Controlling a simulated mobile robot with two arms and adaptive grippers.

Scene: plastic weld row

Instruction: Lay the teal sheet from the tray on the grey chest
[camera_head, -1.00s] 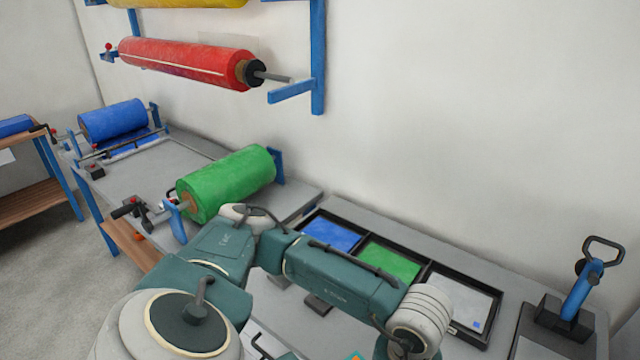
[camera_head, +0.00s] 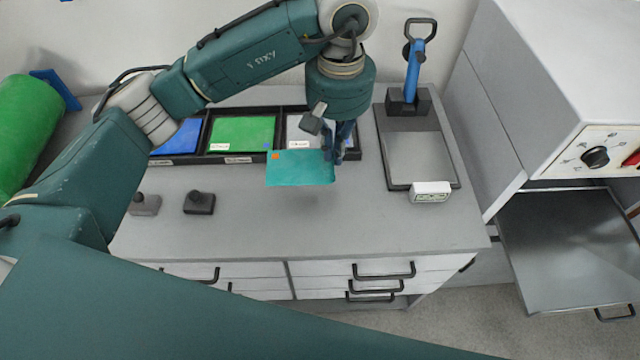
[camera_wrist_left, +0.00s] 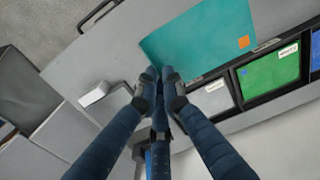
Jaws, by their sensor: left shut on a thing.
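The teal sheet (camera_head: 300,171), with an orange square on one corner, is held by its right edge in my left gripper (camera_head: 338,160), which is shut on it. The sheet is roughly level and raised, in front of the black tray (camera_head: 205,158) and over the grey top of the chest with drawers (camera_head: 300,228). In the left wrist view the fingertips (camera_wrist_left: 161,76) pinch the teal sheet (camera_wrist_left: 205,38) at a corner area. The tray holds blue, green and pale sheets; the gripper hides part of the pale compartment. My right gripper is not in view.
A grey plate with a blue-handled tool (camera_head: 411,70) and a small white device (camera_head: 430,192) are right of the tray. Two small dark knobbed blocks (camera_head: 199,203) (camera_head: 144,204) sit at the left. A white machine (camera_head: 560,80) stands right. The front middle top is clear.

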